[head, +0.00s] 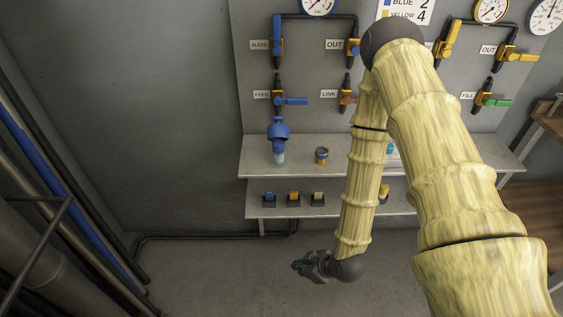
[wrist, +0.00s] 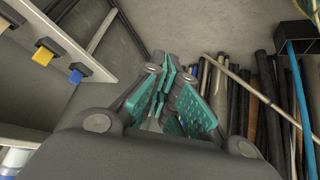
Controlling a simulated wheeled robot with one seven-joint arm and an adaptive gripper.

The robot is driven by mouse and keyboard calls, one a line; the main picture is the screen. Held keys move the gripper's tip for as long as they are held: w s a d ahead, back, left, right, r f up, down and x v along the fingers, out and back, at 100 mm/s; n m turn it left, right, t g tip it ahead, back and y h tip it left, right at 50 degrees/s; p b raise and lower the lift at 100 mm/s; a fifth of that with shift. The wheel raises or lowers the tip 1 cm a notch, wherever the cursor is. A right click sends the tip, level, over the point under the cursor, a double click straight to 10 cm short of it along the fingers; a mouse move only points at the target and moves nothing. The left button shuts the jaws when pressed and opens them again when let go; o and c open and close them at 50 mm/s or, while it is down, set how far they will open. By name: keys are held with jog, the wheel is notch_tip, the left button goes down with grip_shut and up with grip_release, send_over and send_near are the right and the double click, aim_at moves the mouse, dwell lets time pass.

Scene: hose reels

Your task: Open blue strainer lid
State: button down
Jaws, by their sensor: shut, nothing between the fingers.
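The blue strainer (head: 279,131) sits at the left of the upper shelf in the head view, below the FEED valve. It has a blue upper body and a pale, clear-looking lower part. I cannot tell its lid apart from the body at this size. My gripper (head: 299,265) is low in front of the shelves, below the lower shelf and well apart from the strainer. In the wrist view my gripper (wrist: 167,80) has its teal-padded fingers together with nothing between them. The strainer is not clearly seen in the wrist view.
The upper shelf (head: 255,160) also holds a small blue-and-orange item (head: 321,155). The lower shelf (head: 256,211) carries several small coloured blocks. A blue-handled FEED valve (head: 291,101) is above the strainer. Pipes (head: 62,185) run along the left wall. My arm covers the panel's middle.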

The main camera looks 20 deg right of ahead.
jog(key=w+n+t+y+b, duration=0.2)
jog(key=w+n+t+b, duration=0.3)
jog(key=w, duration=0.5)
jog(key=n+t+y+b, duration=0.8)
jog(key=n+b, duration=1)
send_near(278, 128)
jog(key=a+f, duration=0.1)
jog(key=a, duration=0.1)
jog(key=s+a, duration=0.1)
jog(key=a, duration=0.1)
jog(key=a+f, duration=0.1)
jog(key=shift+s+a+f, duration=0.15)
jog(key=shift+a+f, duration=0.15)
jog(key=shift+a, duration=0.1)
jog(key=shift+w+d+r, duration=0.15)
jog(key=shift+w+r, duration=0.55)
jog(key=shift+w, duration=0.25)
jog(key=shift+w+d+r, duration=0.2)
jog(key=shift+w+r, duration=0.45)
jog(key=shift+w, duration=0.1)
jog(key=shift+r, duration=0.1)
